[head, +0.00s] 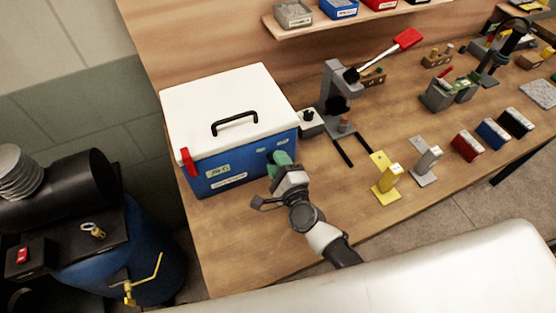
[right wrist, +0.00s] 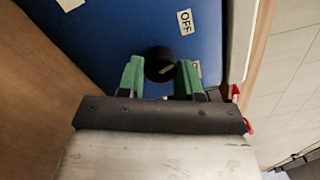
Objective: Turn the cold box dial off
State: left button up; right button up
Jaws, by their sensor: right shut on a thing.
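The cold box is a blue chest (head: 228,179) with a white lid (head: 190,120) and a black handle, standing at the left end of the workbench. My right gripper (head: 281,160) is at its front face, near the right end. In the right wrist view the green fingers stand on either side of the round black dial (right wrist: 158,64), shut on it. The dial carries a pale, slightly slanted mark. A white OFF label (right wrist: 185,21) is on the blue face beyond the dial. In the head view the gripper hides the dial. My left gripper is not in view.
A red latch (head: 188,161) is at the box's left front corner. A grey press (head: 338,95) with a red-handled lever stands right of the box. Yellow (head: 386,178) and grey brackets (head: 426,160) stand farther right. Bench in front of the box is bare.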

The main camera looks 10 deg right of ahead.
jog(key=n+p, duration=0.1)
jog(key=n, duration=0.3)
jog(key=shift+n, duration=0.4)
dwell(0.4)
jog(key=o, duration=0.9)
jog(key=shift+o, duration=0.2)
jog(key=s, duration=0.3)
jog(key=s+d+b, duration=0.1)
jog(key=s, duration=0.2)
jog(key=s+d+b, duration=0.1)
jog(key=s, duration=0.2)
jog(key=shift+s+f, duration=0.1)
jog(key=shift+s, duration=0.7)
